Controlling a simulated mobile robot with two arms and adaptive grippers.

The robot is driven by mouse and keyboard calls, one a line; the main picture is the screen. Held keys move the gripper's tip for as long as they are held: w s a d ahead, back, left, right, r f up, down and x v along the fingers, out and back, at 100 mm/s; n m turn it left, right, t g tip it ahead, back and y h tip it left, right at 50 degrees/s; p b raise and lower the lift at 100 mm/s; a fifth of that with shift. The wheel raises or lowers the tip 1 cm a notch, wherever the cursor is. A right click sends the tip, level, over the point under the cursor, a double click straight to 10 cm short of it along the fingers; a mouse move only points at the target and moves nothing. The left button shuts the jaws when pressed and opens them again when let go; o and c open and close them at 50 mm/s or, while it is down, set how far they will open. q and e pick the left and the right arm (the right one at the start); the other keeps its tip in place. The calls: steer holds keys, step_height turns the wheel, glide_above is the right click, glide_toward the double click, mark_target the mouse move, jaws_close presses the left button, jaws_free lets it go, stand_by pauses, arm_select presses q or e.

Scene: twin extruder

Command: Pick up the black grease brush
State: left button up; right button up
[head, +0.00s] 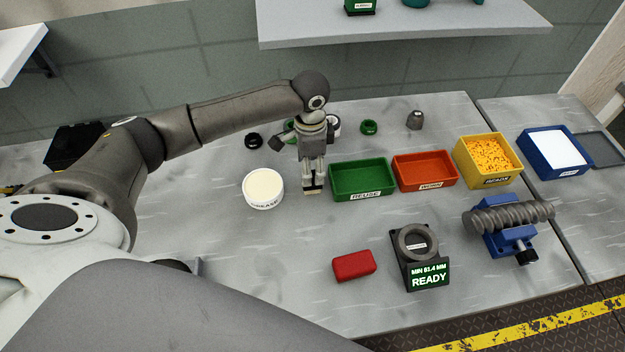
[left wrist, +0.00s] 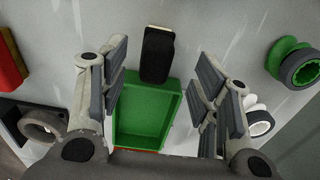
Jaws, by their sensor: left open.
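The black grease brush (left wrist: 157,55), a dark block with a pale end, shows in the left wrist view between and beyond my finger tips, beside the green REUSE bin (left wrist: 146,118). In the head view its pale end (head: 313,191) shows just below my left gripper (head: 312,178), which hides most of it. The left gripper points down at the left end of the green bin. Its fingers are apart, with nothing visibly held. Whether they touch the brush cannot be told. My right gripper is not in view.
A white grease tub (head: 263,189) stands left of the gripper. Orange (head: 425,186) and yellow (head: 487,181) bins stand to the right. A red block (head: 354,265) and the READY gauge (head: 428,274) are in front. Several rings lie behind.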

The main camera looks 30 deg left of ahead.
mark_target(312, 173)
arm_select(q)
steer(key=f, duration=0.1)
steer(key=f+p, duration=0.1)
steer(key=f, duration=0.1)
steer(key=shift+s+d+f, duration=0.1)
steer(key=shift+d+f, duration=0.1)
steer(key=shift+f, duration=0.05)
steer(key=shift+f+p, duration=0.3)
steer(key=shift+f, duration=0.4)
steer(key=shift+c, duration=0.6)
steer(key=c, duration=1)
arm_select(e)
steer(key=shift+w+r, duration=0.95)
